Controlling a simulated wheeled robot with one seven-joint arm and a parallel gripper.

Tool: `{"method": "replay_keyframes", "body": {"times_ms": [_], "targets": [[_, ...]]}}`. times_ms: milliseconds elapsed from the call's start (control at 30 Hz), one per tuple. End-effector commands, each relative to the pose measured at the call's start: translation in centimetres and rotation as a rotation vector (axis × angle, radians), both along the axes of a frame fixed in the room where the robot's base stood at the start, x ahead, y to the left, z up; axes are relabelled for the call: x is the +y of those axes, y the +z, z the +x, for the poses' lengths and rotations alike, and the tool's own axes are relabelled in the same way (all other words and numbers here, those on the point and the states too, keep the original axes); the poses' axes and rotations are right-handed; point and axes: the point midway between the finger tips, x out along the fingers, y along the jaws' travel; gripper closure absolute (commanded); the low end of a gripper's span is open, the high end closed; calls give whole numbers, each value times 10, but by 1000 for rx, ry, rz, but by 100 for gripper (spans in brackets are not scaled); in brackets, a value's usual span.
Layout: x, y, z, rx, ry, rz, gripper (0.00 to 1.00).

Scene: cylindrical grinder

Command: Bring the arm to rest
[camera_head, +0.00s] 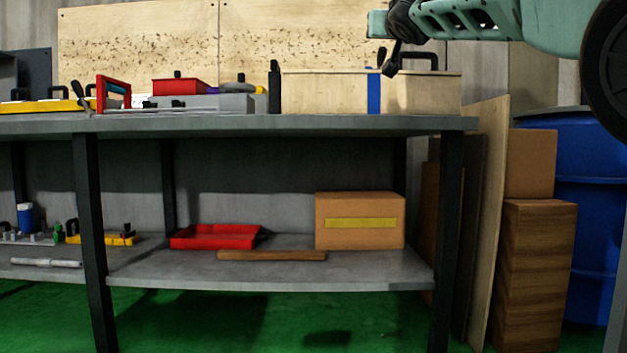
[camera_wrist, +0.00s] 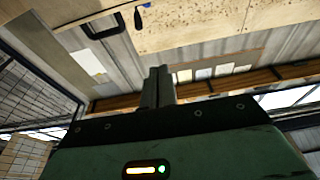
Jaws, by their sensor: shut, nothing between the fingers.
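My gripper (camera_head: 390,68) shows at the upper right of the head view, at the end of my pale green arm.
The lower shelf holds a red tray (camera_head: 215,236) and a cardboard box (camera_head: 360,210). Boards (camera_head: 488,220) and a blue barrel (camera_head: 590,190) stand at the right. Green floor lies below.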

Motion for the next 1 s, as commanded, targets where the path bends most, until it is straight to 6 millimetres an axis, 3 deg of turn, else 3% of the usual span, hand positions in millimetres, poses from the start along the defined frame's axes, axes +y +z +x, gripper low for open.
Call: {"method": "replay_keyframes", "body": {"times_ms": [367, 533, 667, 767, 833, 1000], "targets": [[-19, -48, 17, 205, -4, 50, 100], [-20, -88, 16, 360, 9, 71, 100], [-13, -128, 4, 520, 37, 76, 100], [1, -166, -22, 683, 79, 66, 100], [16, -195, -54, 822, 125, 39, 100], [50, -256, -158, 1126, 252, -76, 100]]}}
